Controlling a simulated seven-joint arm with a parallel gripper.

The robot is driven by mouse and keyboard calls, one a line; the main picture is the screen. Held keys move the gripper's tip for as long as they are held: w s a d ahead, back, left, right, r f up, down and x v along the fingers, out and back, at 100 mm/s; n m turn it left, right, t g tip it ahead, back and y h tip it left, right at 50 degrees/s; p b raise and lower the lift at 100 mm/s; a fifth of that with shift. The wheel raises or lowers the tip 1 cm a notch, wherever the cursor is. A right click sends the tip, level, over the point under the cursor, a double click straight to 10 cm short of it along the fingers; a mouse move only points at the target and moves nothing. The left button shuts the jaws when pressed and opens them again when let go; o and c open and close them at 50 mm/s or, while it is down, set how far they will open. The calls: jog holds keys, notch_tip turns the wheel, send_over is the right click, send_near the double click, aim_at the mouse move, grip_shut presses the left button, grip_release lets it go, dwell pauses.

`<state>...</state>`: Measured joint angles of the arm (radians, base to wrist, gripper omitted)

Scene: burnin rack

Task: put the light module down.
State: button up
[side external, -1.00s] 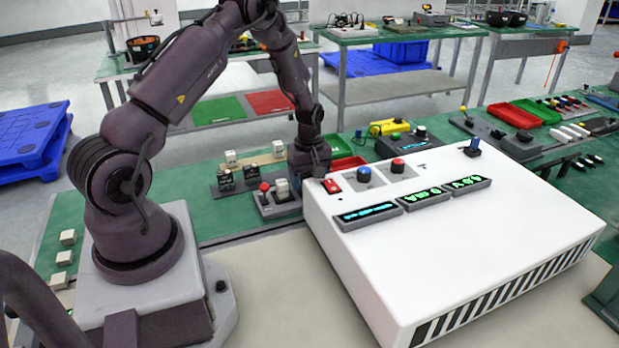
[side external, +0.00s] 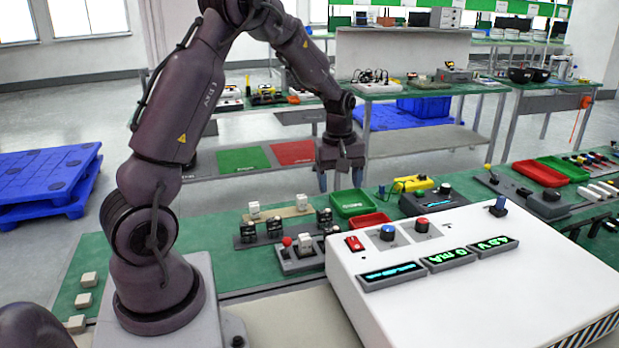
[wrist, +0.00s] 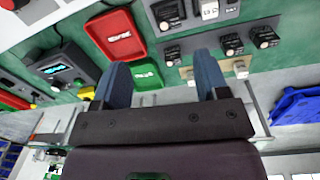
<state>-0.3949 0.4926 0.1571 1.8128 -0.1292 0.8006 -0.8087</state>
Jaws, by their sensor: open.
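My gripper (side external: 340,182) is raised above the bench, with its two fingers apart and nothing between them. In the wrist view its blue-grey fingers (wrist: 162,82) are also spread and empty. Several small dark modules with pale knobs or cubes stand on the bench below it, including one (side external: 275,227) left of the gripper and another (side external: 325,217) nearer to it. They show in the wrist view too, such as one dark module (wrist: 231,43). I cannot tell which is the light module.
A green tray (side external: 352,203) and a red tray (side external: 369,220) lie below the gripper. A white instrument box (side external: 480,290) with lit displays fills the right front. A dark unit with a yellow device (side external: 412,184) stands behind it. Air around the gripper is free.

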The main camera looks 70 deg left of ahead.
jog(key=s+d+r+m+t, duration=0.1)
jog(key=s+d+r+m, duration=0.25)
jog(key=d+r, duration=0.25)
jog(key=s+d+r+m+t, duration=0.2)
jog(key=d+r+m, duration=0.3)
jog(key=d+r, duration=0.2)
jog(key=s+d+r+m+t, duration=0.2)
jog(key=s+d+m, duration=0.5)
jog(key=s, duration=0.4)
jog(key=shift+d+r+m, duration=0.15)
jog(key=shift+r+m, duration=0.25)
jog(key=shift+m, duration=0.05)
